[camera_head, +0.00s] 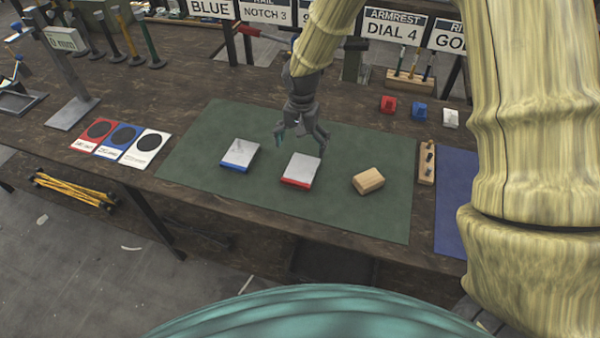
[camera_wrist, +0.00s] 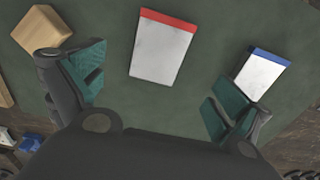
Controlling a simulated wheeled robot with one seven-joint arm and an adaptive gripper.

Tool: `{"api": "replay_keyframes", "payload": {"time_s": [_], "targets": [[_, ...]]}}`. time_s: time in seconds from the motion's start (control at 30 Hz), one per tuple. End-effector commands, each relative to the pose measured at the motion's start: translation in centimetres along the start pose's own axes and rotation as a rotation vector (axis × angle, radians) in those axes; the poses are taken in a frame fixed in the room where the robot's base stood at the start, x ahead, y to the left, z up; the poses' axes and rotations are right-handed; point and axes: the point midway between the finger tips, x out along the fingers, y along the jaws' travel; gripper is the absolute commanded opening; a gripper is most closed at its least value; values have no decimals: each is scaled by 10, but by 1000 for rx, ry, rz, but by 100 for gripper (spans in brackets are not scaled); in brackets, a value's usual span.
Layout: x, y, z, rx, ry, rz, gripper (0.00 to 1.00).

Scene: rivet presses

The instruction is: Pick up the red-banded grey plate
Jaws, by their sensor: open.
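The red-banded grey plate (camera_head: 302,168) lies flat on the green mat (camera_head: 215,131), its red band facing my body. In the wrist view the plate (camera_wrist: 162,50) sits between and beyond my fingertips, with the red band at the far end. My gripper (camera_head: 301,136) is open and empty above the mat, just behind the plate in the head view. In the wrist view both fingers of my gripper (camera_wrist: 157,85) are spread wide, apart from the plate. A blue-banded grey plate (camera_head: 240,154) lies to the left; it shows at the right in the wrist view (camera_wrist: 262,74).
A wooden block (camera_head: 368,181) lies to the right of the plate, and a wooden holder (camera_head: 427,162) stands at the mat's right edge. Red, blue and white cards (camera_head: 122,136) lie to the left. Small red (camera_head: 388,104) and blue (camera_head: 419,111) pieces sit behind the mat.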

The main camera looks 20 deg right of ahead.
Motion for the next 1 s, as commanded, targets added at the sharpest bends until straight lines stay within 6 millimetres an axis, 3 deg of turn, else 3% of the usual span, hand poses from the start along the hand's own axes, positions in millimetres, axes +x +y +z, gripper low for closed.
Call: {"api": "replay_keyframes", "payload": {"time_s": [0.4,1.0], "targets": [[42,1,0,1,-2,1,100],[76,-2,-3,-2,-2,2,100]]}}
